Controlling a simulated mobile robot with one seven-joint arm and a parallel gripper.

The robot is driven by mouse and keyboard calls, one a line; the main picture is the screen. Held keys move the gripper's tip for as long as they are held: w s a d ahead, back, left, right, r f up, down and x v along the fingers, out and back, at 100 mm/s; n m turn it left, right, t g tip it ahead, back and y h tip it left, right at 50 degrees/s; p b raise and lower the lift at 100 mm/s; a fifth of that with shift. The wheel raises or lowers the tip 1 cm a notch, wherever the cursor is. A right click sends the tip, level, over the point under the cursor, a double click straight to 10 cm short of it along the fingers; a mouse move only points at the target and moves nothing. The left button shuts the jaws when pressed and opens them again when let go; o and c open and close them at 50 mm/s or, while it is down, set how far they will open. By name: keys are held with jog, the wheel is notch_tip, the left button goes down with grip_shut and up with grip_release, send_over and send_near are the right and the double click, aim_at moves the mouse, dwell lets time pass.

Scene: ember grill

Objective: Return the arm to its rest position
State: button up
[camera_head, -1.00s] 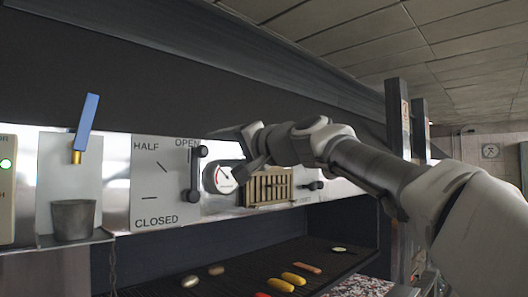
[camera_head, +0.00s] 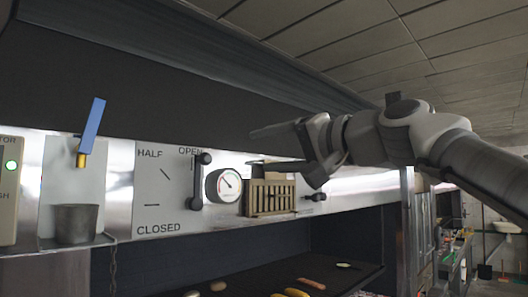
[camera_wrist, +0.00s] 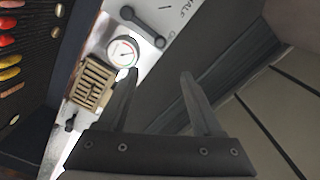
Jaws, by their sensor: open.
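My gripper (camera_head: 270,147) is in front of the grill's upper panel in the head view, to the right of the OPEN label, with my arm reaching in from the right. In the wrist view my gripper (camera_wrist: 157,80) shows two fingers spread apart with nothing between them. A lever handle (camera_head: 198,182) on the HALF/OPEN/CLOSED plate points up at OPEN. The round gauge (camera_head: 223,185) and the slatted vent (camera_head: 268,198) are left of and below the gripper; both also show in the wrist view, the gauge (camera_wrist: 122,52) and the vent (camera_wrist: 92,82).
A blue-handled tap (camera_head: 91,125) hangs above a metal cup (camera_head: 75,223) at the left. Food lies on the dark grill (camera_head: 250,279) below, including yellow pieces (camera_head: 294,293). The dark hood (camera_head: 150,85) runs above the panel. A small knob (camera_head: 317,197) is right of the vent.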

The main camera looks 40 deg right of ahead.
dwell(0.3)
jog(key=w+a+f+n+g+y, duration=0.1)
jog(key=w+a+f+n+g, duration=0.15)
jog(key=a+f, duration=0.65)
jog(key=w+a+f+n+g+y, duration=0.1)
jog(key=a+f+n+g, duration=0.2)
jog(key=a+f, duration=0.55)
jog(key=s+a+f+n+g+h, duration=0.1)
jog(key=s+a+f+n+g, duration=0.1)
jog(key=f, duration=0.7)
jog(key=s+a+f+n+g, duration=0.1)
jog(key=s+f, duration=0.3)
jog(key=f, duration=0.5)
jog(key=s+a+f+n+g+h, duration=0.1)
jog(key=s+a+f+n+g, duration=0.1)
jog(key=f, duration=0.7)
jog(key=shift+s+a+n+g+h, duration=0.35)
jog(key=shift+s+g, duration=0.2)
jog(key=shift+g, duration=0.4)
jog(key=shift+c, duration=1.4)
